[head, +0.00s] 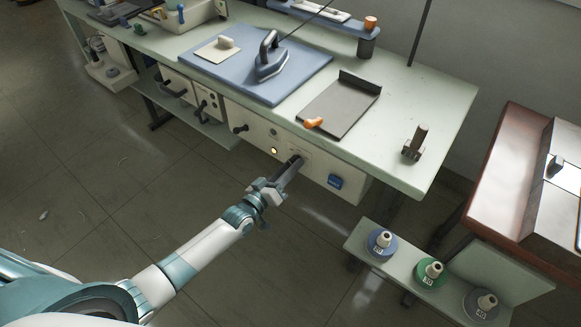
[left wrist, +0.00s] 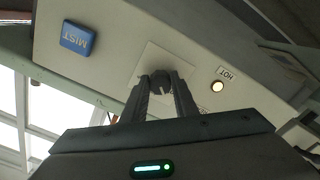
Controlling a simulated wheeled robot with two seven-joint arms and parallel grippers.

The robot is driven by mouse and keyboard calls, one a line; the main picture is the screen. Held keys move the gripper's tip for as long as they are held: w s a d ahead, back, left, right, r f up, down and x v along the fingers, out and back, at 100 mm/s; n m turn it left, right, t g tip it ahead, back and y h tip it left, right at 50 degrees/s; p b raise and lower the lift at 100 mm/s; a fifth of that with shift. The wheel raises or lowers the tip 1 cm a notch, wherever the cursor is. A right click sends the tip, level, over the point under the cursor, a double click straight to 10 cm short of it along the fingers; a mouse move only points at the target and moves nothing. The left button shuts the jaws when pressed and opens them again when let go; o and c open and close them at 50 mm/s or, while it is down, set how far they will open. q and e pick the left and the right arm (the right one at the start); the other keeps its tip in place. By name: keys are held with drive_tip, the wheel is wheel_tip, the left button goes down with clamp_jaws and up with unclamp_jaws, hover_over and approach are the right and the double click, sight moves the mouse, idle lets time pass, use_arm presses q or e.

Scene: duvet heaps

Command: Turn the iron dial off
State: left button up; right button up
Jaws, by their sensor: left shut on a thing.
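The dial (left wrist: 161,77) is a dark knob on a pale plate of the control panel (head: 245,125), under the front edge of the table. My left gripper (head: 290,168) reaches it from the front, and in the left wrist view its two fingers (left wrist: 160,92) are shut on the knob from both sides. The fingers hide much of the dial, so its setting cannot be read. A small round lamp (left wrist: 217,86) marked HOT glows beside the dial; it also shows in the head view (head: 274,150). My right gripper is not in view.
A blue MIST button (left wrist: 76,38) sits on the same panel (head: 335,181). The iron (head: 270,62) stands on a blue pad (head: 310,63) on the table. A dark tray (head: 345,112) lies right of it. A low shelf with several spools (head: 430,270) stands at lower right.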

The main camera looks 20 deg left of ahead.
use_arm(q)
drive_tip(key=n, duration=0.2)
drive_tip(key=shift+n, duration=0.3)
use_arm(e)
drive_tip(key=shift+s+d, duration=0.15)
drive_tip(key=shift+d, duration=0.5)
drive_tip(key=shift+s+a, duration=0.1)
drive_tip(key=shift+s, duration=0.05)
use_arm(q)
drive_tip(key=o, duration=1.1)
drive_tip(key=shift+c, duration=0.2)
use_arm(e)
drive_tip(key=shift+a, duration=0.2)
